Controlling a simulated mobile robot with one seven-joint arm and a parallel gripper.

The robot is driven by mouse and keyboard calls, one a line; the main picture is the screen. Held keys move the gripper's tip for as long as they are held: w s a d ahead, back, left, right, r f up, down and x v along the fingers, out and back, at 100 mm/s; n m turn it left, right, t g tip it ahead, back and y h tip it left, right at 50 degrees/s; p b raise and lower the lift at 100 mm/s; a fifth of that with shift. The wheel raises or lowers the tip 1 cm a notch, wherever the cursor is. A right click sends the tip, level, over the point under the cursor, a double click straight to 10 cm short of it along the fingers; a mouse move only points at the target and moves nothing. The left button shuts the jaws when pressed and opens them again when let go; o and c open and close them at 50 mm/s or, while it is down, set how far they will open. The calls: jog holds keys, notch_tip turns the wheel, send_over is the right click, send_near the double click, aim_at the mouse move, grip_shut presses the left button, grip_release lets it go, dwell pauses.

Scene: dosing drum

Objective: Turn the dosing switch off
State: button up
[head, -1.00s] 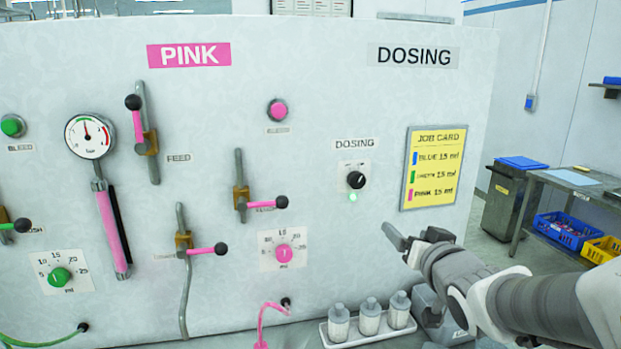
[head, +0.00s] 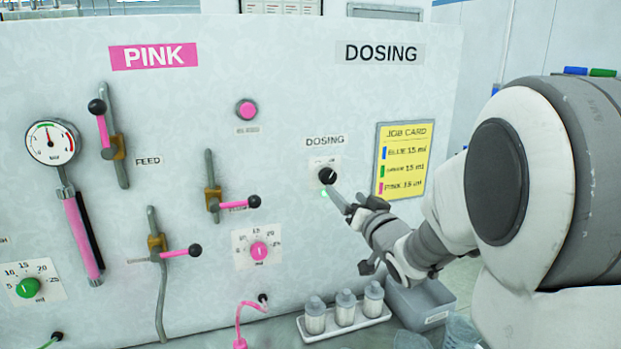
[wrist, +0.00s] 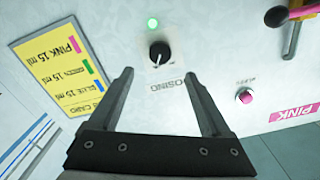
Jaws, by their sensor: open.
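The dosing switch (head: 327,176) is a black round knob with a white mark on a small white plate, under the DOSING label on the panel. A green lamp (head: 324,194) glows just below it. In the wrist view the knob (wrist: 159,53) lies beyond the fingertips, roughly centred between them, and the lit lamp (wrist: 152,22) is above it. My gripper (head: 342,204) is close to the switch, at its lower right in the head view. In the wrist view my gripper (wrist: 158,78) has its two fingers wide apart with nothing between them.
The yellow job card (head: 402,160) hangs right of the switch. Several pink-handled valves, including one lever (head: 235,202), and a pink dial (head: 259,250) lie left. Bottles in a white tray (head: 347,330) and a grey bin (head: 420,300) stand below.

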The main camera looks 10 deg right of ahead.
aim_at(330, 178)
jog(key=w, duration=0.3)
jog(key=w+a+p, duration=0.1)
jog(key=w, duration=0.5)
jog(key=shift+w+a+p, duration=0.1)
jog(key=shift+a+p, duration=0.3)
jog(key=shift+c, duration=0.4)
grip_shut()
